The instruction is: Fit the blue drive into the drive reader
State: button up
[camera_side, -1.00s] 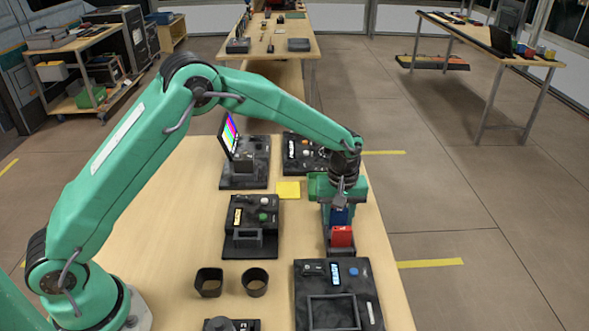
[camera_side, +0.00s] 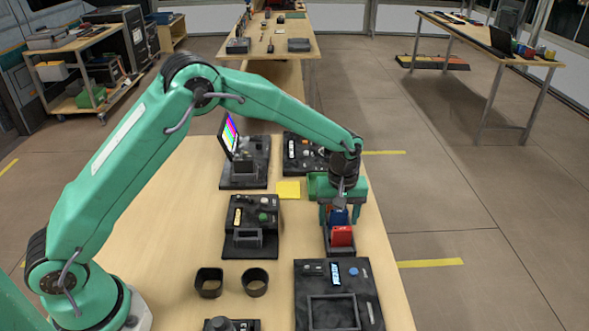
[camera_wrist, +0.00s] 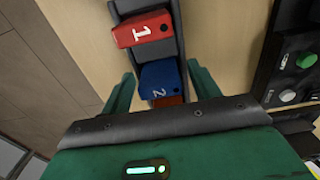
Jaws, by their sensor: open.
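The blue drive (camera_side: 338,217), marked 2, sits in a dark rack (camera_side: 329,245) behind a red drive. In the wrist view the blue drive (camera_wrist: 160,80) lies between the green fingers of my gripper (camera_wrist: 160,72). A gap shows on each side, so the fingers are apart from it. My gripper (camera_side: 338,219) is open, points down and straddles the blue drive in the side view. I cannot tell for certain which black device is the drive reader; one unit with a grey-framed opening (camera_side: 240,219) stands left of the rack.
The red drive (camera_side: 341,235), marked 1, is close beside the blue one. Another reddish piece (camera_wrist: 168,101) shows beyond it. A large black unit (camera_side: 367,286) stands in front, two dark cups (camera_side: 255,283) to its left. A yellow pad (camera_side: 288,190) lies behind. Bare table is at left.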

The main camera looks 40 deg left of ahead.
aim_at(339, 211)
notch_tip(339, 211, up, 7)
jog(key=shift+w+r, duration=0.1)
jog(key=shift+r, duration=0.2)
jog(key=shift+r, duration=0.1)
dwell(0.7)
